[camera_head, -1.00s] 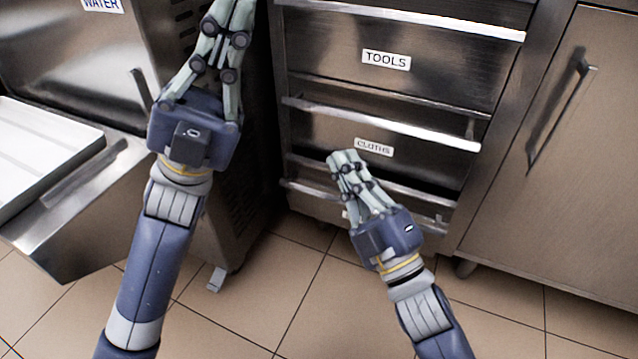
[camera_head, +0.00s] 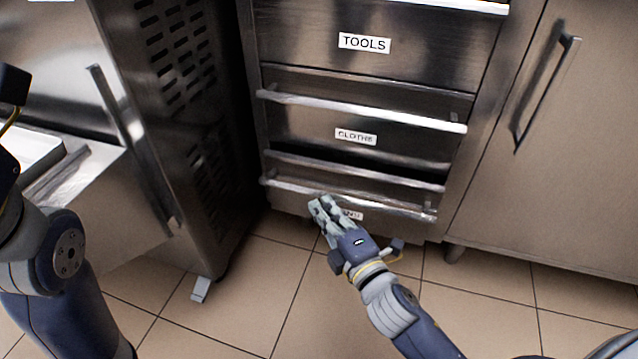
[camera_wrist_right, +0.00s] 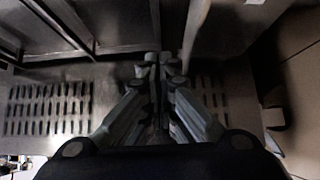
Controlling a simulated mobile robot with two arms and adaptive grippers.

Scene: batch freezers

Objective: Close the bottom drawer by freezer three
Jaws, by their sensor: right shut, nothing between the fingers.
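The bottom drawer (camera_head: 283,199) is the lowest steel front in the stack, with a long bar handle (camera_head: 400,208) and a label partly hidden by my right gripper. A dark gap shows above it, so it looks pulled out a little. My right gripper (camera_head: 320,203) is shut and empty, its fingertips at the front of the bottom drawer just below the handle; I cannot tell whether they touch. It also shows in the right wrist view (camera_wrist_right: 160,62). My left arm is at the left edge of the head view; its fingers are out of view.
The cloths drawer (camera_head: 310,125) and tools drawer (camera_head: 420,55) are above. A vented steel freezer (camera_head: 190,120) stands on the left, a cabinet door with a handle (camera_head: 545,95) on the right. The tiled floor (camera_head: 260,290) in front is clear.

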